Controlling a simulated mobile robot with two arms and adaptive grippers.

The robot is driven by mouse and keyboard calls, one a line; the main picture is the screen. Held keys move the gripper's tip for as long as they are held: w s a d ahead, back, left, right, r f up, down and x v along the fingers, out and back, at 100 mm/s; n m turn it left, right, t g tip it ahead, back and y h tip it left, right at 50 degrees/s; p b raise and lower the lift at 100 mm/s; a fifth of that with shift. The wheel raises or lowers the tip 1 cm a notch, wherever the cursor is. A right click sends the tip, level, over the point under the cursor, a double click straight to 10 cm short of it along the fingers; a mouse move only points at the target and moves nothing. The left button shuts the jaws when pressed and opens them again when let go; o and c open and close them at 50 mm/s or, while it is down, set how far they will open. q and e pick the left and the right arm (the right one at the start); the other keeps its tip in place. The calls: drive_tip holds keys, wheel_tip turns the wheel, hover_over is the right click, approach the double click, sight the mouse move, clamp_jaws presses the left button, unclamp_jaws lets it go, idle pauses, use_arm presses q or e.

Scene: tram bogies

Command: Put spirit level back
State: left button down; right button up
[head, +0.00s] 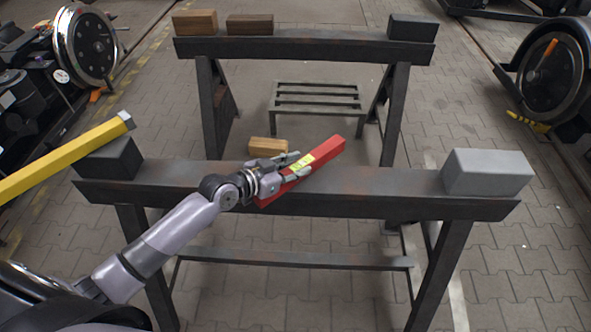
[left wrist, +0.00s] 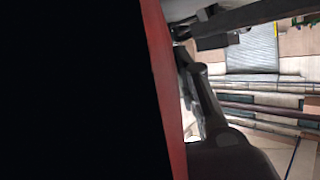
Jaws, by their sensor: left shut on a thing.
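The red spirit level (head: 325,150) with yellow-green markings is at the near trestle's beam, lying slantwise in the head view. My left gripper (head: 283,170) is shut on it around its middle. I cannot tell whether the level touches the beam below it. In the left wrist view the red edge of the level (left wrist: 165,80) runs down the picture beside a large black area that hides the left half. My right gripper is not in view.
A yellow beam (head: 65,158) slants at the left. The far trestle (head: 310,48) bears blocks. A low slatted stand (head: 317,97) stands between. Wheels (head: 90,45) flank the paved floor.

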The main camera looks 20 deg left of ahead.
use_arm(q)
drive_tip(key=shift+f, duration=0.55)
drive_tip(key=shift+f, duration=0.2)
drive_tip(key=c, duration=1.2)
unclamp_jaws()
